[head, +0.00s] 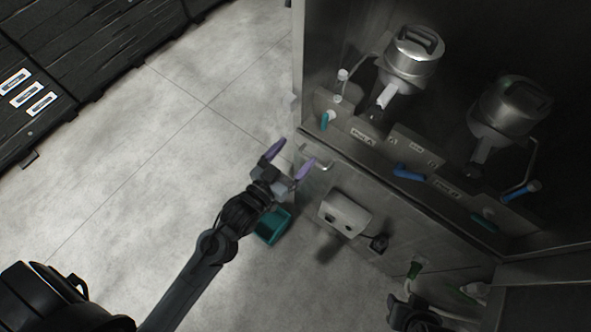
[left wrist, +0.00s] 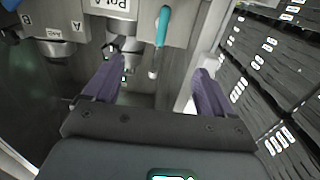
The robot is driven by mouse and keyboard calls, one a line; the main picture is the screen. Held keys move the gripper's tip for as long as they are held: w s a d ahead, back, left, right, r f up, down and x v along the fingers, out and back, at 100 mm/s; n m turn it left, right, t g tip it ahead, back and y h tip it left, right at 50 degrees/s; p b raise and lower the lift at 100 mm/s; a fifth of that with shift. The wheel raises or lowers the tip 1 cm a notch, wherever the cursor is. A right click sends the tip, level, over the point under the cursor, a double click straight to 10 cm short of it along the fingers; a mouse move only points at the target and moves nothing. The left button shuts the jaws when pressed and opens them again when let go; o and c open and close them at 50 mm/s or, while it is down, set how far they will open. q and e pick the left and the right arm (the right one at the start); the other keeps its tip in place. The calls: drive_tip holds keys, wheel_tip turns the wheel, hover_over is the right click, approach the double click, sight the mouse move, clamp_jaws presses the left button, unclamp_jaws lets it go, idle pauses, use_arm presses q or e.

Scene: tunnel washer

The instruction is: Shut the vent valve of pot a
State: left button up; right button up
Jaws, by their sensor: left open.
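Pot A (head: 408,55) is a metal pot with a lidded top at the upper middle of the head view. Its label (head: 362,134) is on the panel below it and shows partly in the left wrist view (left wrist: 108,4). A teal-handled lever (head: 325,120) is left of that label; in the left wrist view the teal lever (left wrist: 162,27) hangs roughly vertical. I cannot read whether it is the vent valve. My left gripper (head: 290,161), with purple fingers, is open and empty, below and left of the lever, apart from it.
A second pot (head: 510,105) stands right of pot A. A blue lever (head: 408,173) and another blue one (head: 515,191) are on the panel. A white box (head: 345,214) sticks out from the front. A teal bin (head: 273,227) is under my left gripper. Floor at left is clear.

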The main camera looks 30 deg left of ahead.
use_arm(q)
wheel_tip(320, 180, down, 2)
drive_tip(key=b, duration=0.5)
approach(323, 125)
drive_tip(key=w, duration=0.4)
drive_tip(key=shift+w+d+f, duration=0.1)
drive_tip(key=shift+w+d, duration=0.05)
drive_tip(key=shift+d, duration=0.15)
drive_tip(key=shift+w+d+r, duration=0.15)
drive_tip(key=shift+w+r, duration=0.05)
drive_tip(key=shift+w, duration=0.8)
drive_tip(key=shift+w+d+f+p, duration=0.15)
drive_tip(key=shift+w+p, duration=0.25)
drive_tip(key=shift+w, duration=0.65)
use_arm(e)
drive_tip(key=shift+f, duration=2.7)
use_arm(q)
clamp_jaws()
